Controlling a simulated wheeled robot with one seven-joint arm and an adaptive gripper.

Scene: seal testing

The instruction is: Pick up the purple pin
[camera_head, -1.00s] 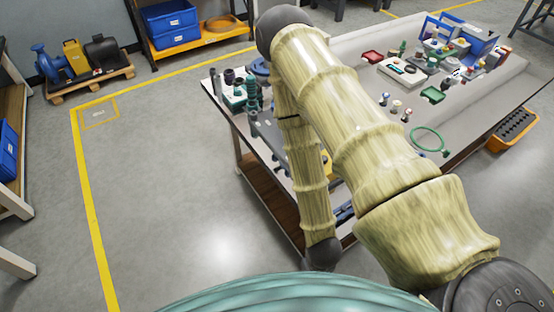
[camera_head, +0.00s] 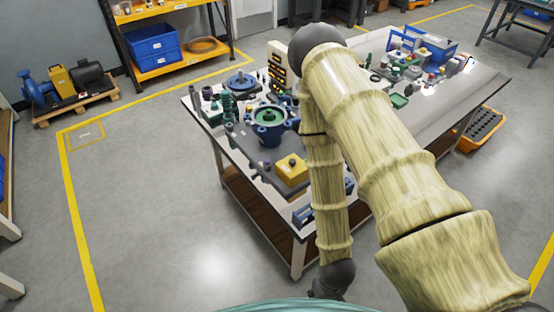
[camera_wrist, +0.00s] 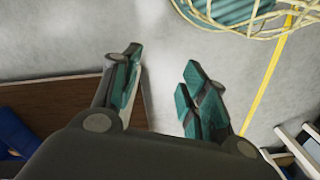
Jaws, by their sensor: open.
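A small dark purple piece (camera_head: 208,93) stands at the left back corner of the workbench (camera_head: 466,100), beside several dark green stacked parts (camera_head: 227,104). It may be the purple pin, but it is too small to be sure. My gripper (camera_wrist: 161,78) shows in the wrist view with its two teal-tipped fingers apart and nothing between them. It hangs over bare floor beside the bench, away from the purple piece. In the head view my arm covers part of the bench's middle, and the gripper's fingers cannot be made out.
A blue flanged housing (camera_head: 268,126) and a yellow block (camera_head: 292,170) lie near the bench's left front. More small parts and a green tray (camera_head: 399,101) lie at the right back. An orange crate (camera_head: 478,132) stands right of the bench.

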